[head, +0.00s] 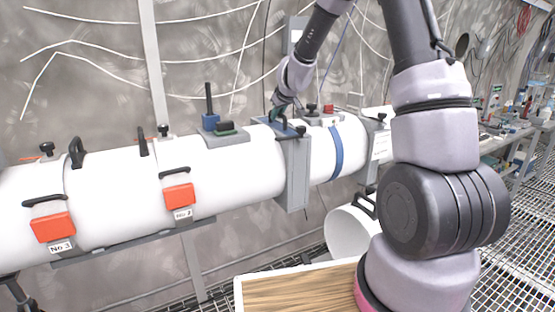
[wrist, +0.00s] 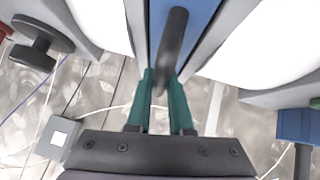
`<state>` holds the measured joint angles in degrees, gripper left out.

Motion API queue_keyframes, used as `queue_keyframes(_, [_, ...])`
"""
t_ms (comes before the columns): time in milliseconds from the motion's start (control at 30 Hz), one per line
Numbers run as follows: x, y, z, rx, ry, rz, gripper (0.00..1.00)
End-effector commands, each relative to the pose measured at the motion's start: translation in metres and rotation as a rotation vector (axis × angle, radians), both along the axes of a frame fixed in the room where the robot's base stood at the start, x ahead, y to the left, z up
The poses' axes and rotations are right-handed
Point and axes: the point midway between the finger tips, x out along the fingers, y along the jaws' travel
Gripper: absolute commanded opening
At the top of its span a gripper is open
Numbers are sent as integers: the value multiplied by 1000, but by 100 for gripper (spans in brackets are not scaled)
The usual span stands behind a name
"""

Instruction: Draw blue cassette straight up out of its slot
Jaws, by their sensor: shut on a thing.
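The blue cassette (head: 288,130) sits in the grey upright slot housing (head: 298,185) around the white pipe. Only its blue top shows in the head view, about level with the housing's top; the rest is hidden inside. In the wrist view its blue face (wrist: 203,12) lies between grey slot walls, with a black bar handle (wrist: 174,38) across it. My gripper (wrist: 162,82) has green fingers closed on either side of this handle. In the head view my gripper (head: 277,112) is at the cassette's top, small and partly hidden.
The white pipe (head: 110,190) runs across the view with orange latches (head: 179,194) and black knobs. A blue block with a black post (head: 210,118) stands on a grey saddle left of the housing. A wooden-topped surface (head: 300,288) is below. The space above the pipe is mostly open.

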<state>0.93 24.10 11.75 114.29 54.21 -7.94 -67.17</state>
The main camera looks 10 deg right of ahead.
Motion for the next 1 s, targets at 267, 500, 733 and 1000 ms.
queue_keyframes(267, [1, 0, 2, 0, -3, 1, 0])
queue_keyframes(500, [1, 1, 14, -3, -3, 1, 0])
queue_keyframes(733, [0, 2, 29, -1, -3, 3, 0])
queue_keyframes(1000, [1, 2, 47, -1, -5, 3, 0])
